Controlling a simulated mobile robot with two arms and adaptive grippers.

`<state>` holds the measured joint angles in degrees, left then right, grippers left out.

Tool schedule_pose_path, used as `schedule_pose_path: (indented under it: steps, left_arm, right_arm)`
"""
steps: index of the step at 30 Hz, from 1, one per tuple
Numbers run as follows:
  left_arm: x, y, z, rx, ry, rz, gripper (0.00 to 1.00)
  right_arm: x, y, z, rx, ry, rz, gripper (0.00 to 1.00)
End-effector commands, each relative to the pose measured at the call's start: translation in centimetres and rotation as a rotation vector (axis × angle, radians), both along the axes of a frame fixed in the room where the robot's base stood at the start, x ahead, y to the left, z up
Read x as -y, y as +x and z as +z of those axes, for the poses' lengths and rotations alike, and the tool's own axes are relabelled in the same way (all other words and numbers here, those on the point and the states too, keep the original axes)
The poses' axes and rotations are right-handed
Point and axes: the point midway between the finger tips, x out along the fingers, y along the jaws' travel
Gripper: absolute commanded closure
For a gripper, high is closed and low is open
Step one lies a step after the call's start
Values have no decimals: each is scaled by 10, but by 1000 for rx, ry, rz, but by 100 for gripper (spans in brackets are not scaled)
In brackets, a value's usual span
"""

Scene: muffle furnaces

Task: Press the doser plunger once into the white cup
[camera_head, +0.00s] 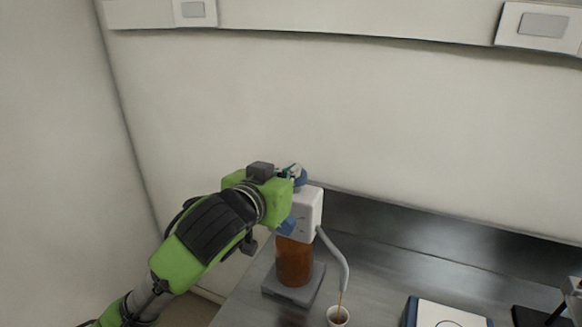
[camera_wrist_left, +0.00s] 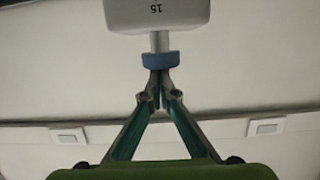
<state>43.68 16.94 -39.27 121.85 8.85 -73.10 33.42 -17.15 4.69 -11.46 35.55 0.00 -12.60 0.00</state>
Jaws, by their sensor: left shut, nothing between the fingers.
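The doser is a brown bottle (camera_head: 293,262) with a white head (camera_head: 311,212) and a curved grey spout (camera_head: 338,262). Its blue plunger knob (camera_head: 301,179) is on top, partly hidden by my left gripper (camera_head: 290,171). In the left wrist view, the blue knob (camera_wrist_left: 160,60) sits on a short pale rod below the white head marked "15". The shut, empty fingertips of my left gripper (camera_wrist_left: 160,82) meet the knob and appear to touch it. The white cup (camera_head: 338,317) stands under the spout, cut by the bottom edge. A thin brown stream runs from spout to cup, which holds some brown liquid.
The doser stands on a grey base (camera_head: 291,290) on a dark metal bench (camera_head: 382,250). A white-topped device with a blue side (camera_head: 447,314) is right of the cup. A dark stand (camera_head: 535,316) is at the far right. Walls close the back and left.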

Motion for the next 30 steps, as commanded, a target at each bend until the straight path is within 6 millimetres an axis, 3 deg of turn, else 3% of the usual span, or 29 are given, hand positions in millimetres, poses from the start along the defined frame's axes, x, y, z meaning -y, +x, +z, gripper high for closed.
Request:
schedule_pose_path:
  steps: [1,3,30]
  left_arm:
    - [0,0,-17,-10,1,0,100]
    - [0,0,-24,-8,1,0,100]
    - [0,0,-25,-18,6,-1,100]
  right_arm:
    - [-1,0,-8,0,2,-1,60]
    - [-3,0,-11,0,3,-2,60]
    - [0,-1,-6,-1,1,-1,60]
